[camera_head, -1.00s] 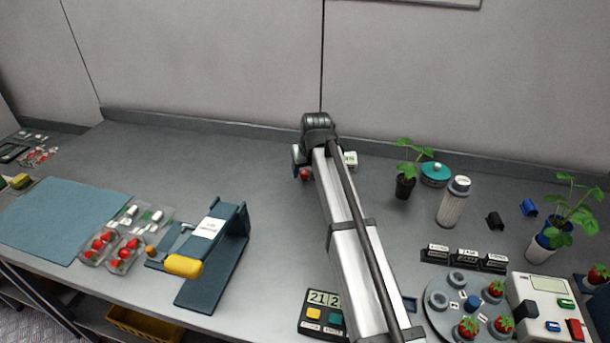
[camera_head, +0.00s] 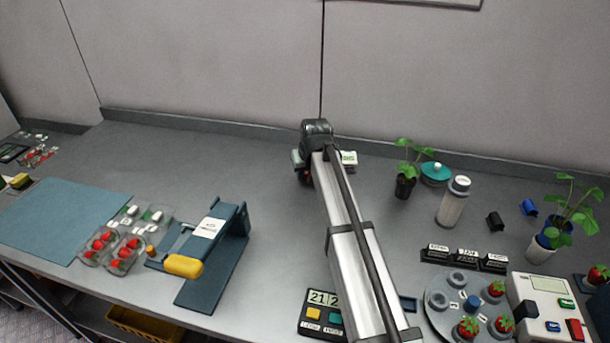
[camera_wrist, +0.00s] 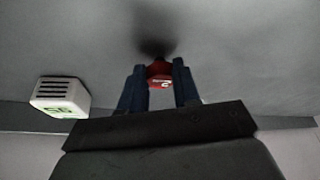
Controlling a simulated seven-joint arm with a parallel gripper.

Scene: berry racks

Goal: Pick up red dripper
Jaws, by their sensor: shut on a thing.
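The red dripper (camera_wrist: 159,75) is between the two blue fingers of my gripper (camera_wrist: 160,84) in the wrist view, with a white mark on its face. The gripper is shut on it. A dark shadow lies on the grey surface just beyond it. In the head view my gripper (camera_head: 301,160) is at the far middle of the bench, mostly hidden behind my wrist. Only a small bit of red (camera_head: 308,178) shows below it there. I cannot tell from these views how far the dripper is from the bench top.
A white box with green marks (camera_wrist: 60,97) stands beside the gripper and also shows in the head view (camera_head: 349,158). A potted plant (camera_head: 405,180), a teal-lidded jar (camera_head: 434,174) and a bottle (camera_head: 453,201) stand to the right.

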